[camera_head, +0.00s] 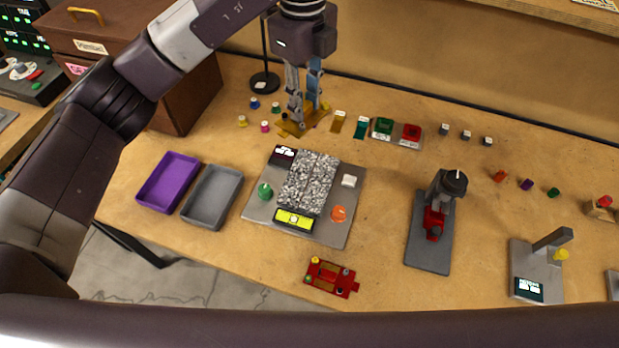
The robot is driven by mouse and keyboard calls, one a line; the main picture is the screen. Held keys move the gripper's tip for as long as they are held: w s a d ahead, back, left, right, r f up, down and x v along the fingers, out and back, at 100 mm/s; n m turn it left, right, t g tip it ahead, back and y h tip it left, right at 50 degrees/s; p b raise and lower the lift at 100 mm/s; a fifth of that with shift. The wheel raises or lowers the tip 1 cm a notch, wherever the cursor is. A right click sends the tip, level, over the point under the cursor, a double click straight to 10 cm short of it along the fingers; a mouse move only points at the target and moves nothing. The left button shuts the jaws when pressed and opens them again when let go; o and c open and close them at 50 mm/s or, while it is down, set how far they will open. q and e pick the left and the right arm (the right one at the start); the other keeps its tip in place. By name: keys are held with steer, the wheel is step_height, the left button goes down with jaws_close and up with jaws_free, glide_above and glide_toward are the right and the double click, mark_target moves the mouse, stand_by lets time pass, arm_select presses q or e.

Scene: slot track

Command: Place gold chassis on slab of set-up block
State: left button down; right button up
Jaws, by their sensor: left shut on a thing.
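The gold chassis (291,128) is a flat golden piece at the back of the table, partly hidden by the fingers. My left gripper (304,114) points down from above and is shut on it. I cannot tell whether the chassis touches the table. The set-up block appears to be the grey plate (329,230) in front of the gripper, with a speckled grey stone slab (309,183). The slab's top is bare. A lit yellow display, a green knob, an orange knob and a white button surround it. My right gripper is not in view.
Small coloured pieces (265,127) lie left of the gripper. A purple tray (168,182) and grey tray (212,197) stand left of the block. A red chassis (332,278) lies near the front edge. A dark upright device (430,245) stands at right.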

mark_target(312, 172)
arm_select(q)
steer(key=n, duration=0.1)
steer(key=d+n, duration=0.1)
steer(key=n, duration=0.1)
steer(key=shift+w+d+r+n, duration=0.1)
steer(key=shift+w+d+n, duration=0.1)
steer(key=shift+d+n, duration=0.1)
steer(key=shift+f, duration=0.2)
step_height(312, 172, down, 20)
steer(key=p, duration=0.3)
steer(key=shift+r, duration=0.2)
steer(key=shift+f, duration=0.2)
steer(key=c, duration=1.6)
jaws_free()
steer(key=shift+r, duration=0.1)
